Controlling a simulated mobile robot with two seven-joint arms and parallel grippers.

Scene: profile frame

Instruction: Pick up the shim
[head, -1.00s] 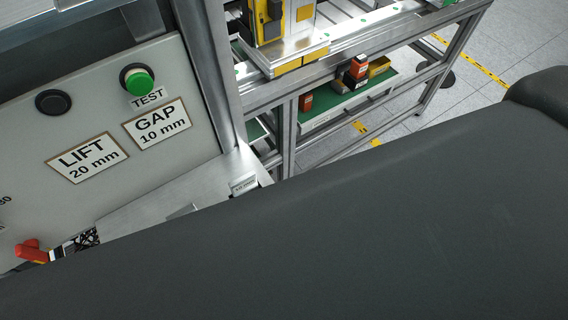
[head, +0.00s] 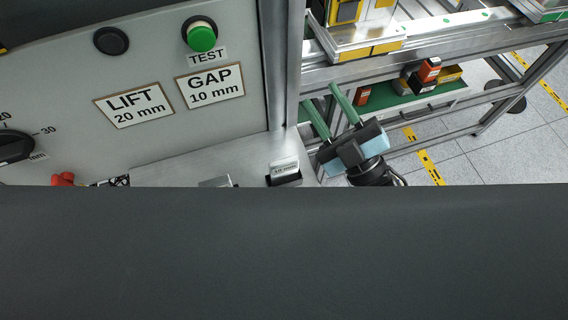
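A small pale piece with a printed label (head: 284,166) sits in a dark holder on the metal ledge; I cannot tell if it is the shim, and the print is too small to read. A small grey metal piece (head: 215,182) lies left of it, partly hidden by the dark grey surface in front. My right gripper (head: 321,94) has two green fingers spread apart with nothing between them. In the picture it shows up and to the right of the labelled piece, beside the frame post. My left gripper is not in view.
A panel has a green TEST button (head: 202,38), LIFT 20 mm and GAP 10 mm labels (head: 210,86) and a black dial (head: 14,146). A metal post (head: 281,65) stands right of it. A green shelf (head: 400,101) holds small boxes. A broad dark grey surface fills the foreground.

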